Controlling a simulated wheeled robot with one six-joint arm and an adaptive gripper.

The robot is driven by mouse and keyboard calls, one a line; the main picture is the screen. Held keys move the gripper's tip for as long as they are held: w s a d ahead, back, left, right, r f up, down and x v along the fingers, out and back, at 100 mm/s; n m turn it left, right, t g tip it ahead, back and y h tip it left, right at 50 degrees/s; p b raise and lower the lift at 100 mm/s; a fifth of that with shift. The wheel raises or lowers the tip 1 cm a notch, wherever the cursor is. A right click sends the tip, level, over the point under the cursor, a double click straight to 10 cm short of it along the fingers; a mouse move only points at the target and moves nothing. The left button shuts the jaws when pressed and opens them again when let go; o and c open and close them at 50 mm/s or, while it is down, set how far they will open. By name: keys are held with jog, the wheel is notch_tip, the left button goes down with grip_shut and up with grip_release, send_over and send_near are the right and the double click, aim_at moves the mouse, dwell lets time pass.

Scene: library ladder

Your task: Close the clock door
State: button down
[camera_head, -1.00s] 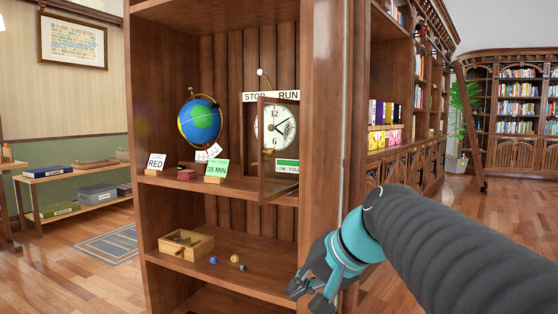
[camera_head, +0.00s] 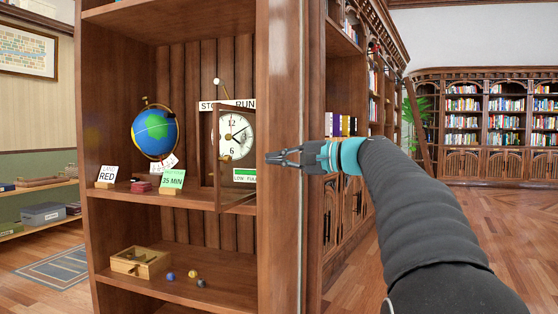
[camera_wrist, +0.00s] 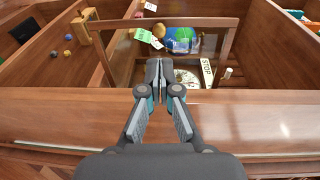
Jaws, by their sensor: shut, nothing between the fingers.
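The clock has a white face (camera_head: 236,136) and stands on the middle shelf of the bookcase. Its wooden-framed door (camera_head: 217,160) stands open, swung out toward the shelf front, and part of the face shows beside and through it. In the wrist view the door's frame (camera_wrist: 165,22) crosses the upper part, with the clock face (camera_wrist: 187,79) partly hidden behind my fingers. My gripper (camera_head: 270,158) is shut and empty, in front of the bookcase's right upright, to the right of the door. My fingertips (camera_wrist: 160,64) appear apart from the door frame.
A globe (camera_head: 155,133), a RED card (camera_head: 107,176) and a 35 MIN card (camera_head: 172,179) stand left of the clock. A wooden box (camera_head: 140,262) and small balls lie on the shelf below. The bookcase upright (camera_head: 279,230) is close to my gripper.

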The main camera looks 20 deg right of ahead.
aim_at(230, 159)
jog(key=x, duration=1)
jog(key=shift+w+a+f, duration=0.1)
jog(key=shift+w+a, duration=0.05)
